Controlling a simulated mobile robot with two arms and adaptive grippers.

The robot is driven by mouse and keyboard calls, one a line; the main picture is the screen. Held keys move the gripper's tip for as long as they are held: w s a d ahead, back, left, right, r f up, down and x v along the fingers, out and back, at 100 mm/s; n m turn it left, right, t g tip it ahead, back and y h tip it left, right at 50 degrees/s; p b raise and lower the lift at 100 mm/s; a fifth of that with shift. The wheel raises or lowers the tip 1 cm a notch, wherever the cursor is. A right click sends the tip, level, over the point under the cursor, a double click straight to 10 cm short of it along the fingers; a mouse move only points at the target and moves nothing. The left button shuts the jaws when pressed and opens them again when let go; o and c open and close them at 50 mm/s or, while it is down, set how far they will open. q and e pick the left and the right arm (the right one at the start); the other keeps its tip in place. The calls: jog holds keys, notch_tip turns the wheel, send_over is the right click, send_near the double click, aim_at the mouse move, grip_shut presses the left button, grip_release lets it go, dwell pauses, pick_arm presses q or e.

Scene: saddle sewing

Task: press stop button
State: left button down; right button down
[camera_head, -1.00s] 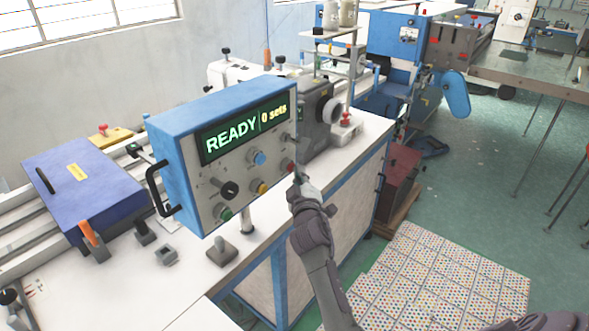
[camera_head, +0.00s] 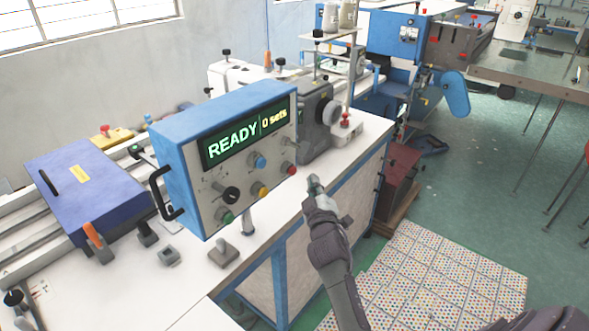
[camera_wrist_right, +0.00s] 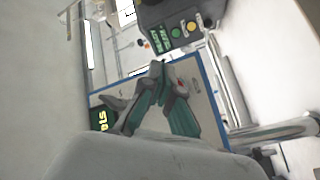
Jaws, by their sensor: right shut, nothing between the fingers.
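The blue control box (camera_head: 228,150) has a screen (camera_head: 245,133) that reads "READY" and "0 sets". On its front are a red button (camera_head: 289,169), a blue button (camera_head: 260,160), a yellow button (camera_head: 261,190), a green button (camera_head: 227,215) and a black knob (camera_head: 231,193). Their labels are too small to read. My right gripper (camera_head: 314,183) is shut and empty, to the right of and slightly below the red button, apart from it. In the right wrist view the shut fingers (camera_wrist_right: 158,72) point at the panel, with red (camera_wrist_right: 179,82) showing beside one finger. My left gripper is not in view.
The box stands above a white worktable (camera_head: 205,283). A purple-blue cover (camera_head: 85,190) lies at left, and a grey machine (camera_head: 317,115) stands behind the box. A black handle (camera_head: 163,195) sticks out at the box's left. The space right of the panel is open.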

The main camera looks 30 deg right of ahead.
jog(key=shift+s+d, duration=0.2)
jog(key=shift+s, duration=0.3)
jog(key=shift+s+d, duration=0.15)
jog(key=shift+s, duration=0.3)
jog(key=shift+f, duration=0.15)
jog(key=s+a+f+g+y, duration=0.2)
jog(key=a+f, duration=0.1)
jog(key=f, duration=0.8)
jog(key=s+a+f+g+y, duration=0.15)
jog(key=a+f, duration=0.25)
jog(key=f, duration=0.7)
jog(key=s+a+f+g+y, duration=0.1)
jog(key=s+a+f+g, duration=0.1)
jog(key=s+f, duration=0.45)
jog(key=s+a+f+g+y, duration=0.1)
jog(key=s+a+f+g, duration=0.15)
jog(key=f, duration=0.75)
jog(key=s+a+f+m+g+y+b, duration=0.1)
jog(key=s+a+f+g+y, duration=0.15)
jog(key=s+f, duration=1.1)
jog(key=s+f+m+g, duration=0.1)
jog(key=s+f+g, duration=0.2)
jog(key=s, duration=0.9)
jog(key=s+f+g, duration=0.3)
jog(key=s, duration=0.9)
jog(key=shift+s+a+f+m+h+b, duration=0.15)
jog(key=shift+s+f+m+h+b, duration=0.1)
jog(key=shift+f+m+h+b, duration=0.15)
